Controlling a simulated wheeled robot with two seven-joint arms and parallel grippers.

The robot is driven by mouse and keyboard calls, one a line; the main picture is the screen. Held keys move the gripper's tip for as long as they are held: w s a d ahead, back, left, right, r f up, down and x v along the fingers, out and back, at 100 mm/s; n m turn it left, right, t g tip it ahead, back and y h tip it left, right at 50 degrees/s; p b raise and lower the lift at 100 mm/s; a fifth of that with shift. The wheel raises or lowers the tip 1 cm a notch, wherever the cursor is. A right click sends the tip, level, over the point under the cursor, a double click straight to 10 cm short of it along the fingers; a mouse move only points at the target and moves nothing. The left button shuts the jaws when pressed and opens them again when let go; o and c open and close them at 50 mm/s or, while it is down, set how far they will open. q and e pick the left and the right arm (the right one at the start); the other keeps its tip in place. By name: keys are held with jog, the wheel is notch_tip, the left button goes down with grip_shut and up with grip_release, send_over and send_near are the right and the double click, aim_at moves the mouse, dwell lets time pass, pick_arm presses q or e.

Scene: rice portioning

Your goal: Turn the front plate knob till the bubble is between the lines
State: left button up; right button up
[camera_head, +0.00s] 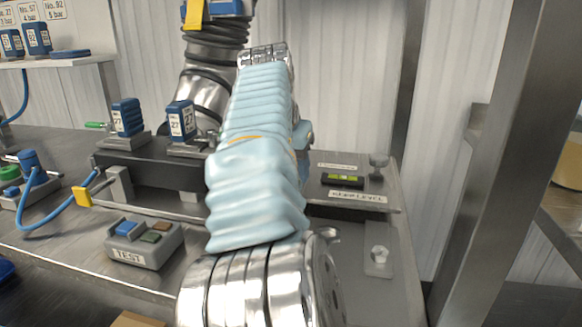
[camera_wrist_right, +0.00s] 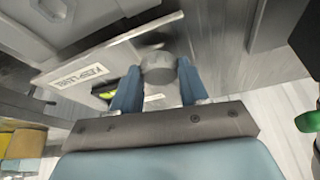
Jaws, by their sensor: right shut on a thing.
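The plate (camera_head: 395,196) carries a level vial (camera_head: 343,181) with yellow-green liquid. Bubble and lines are too small to read. My right gripper (camera_wrist_right: 158,92) is shut on a round grey knob (camera_wrist_right: 158,68) in the right wrist view, a blue finger on each side. The vial (camera_wrist_right: 107,92) shows dimly beside it. In the head view my pale blue-sleeved arm hides the gripper and the held knob. My left gripper is not in view.
A grey TEST button box (camera_head: 146,244) stands front left, with a blue hose (camera_head: 62,208) beside it. Blue labelled blocks (camera_head: 127,117) stand behind. A steel post (camera_head: 497,160) rises to the right of the plate.

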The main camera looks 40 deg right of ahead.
jog(key=m+g, duration=0.1)
jog(key=m, duration=0.1)
jog(key=m+g, duration=0.1)
jog(key=m, duration=0.2)
jog(key=shift+w+m+h, duration=0.2)
jog(key=shift+m+h, duration=0.1)
jog(key=shift+w+m+g, duration=0.1)
jog(key=shift+m+g, duration=0.8)
jog(key=shift+m, duration=1.2)
jog(key=o, duration=1.1)
jog(key=shift+c, duration=0.2)
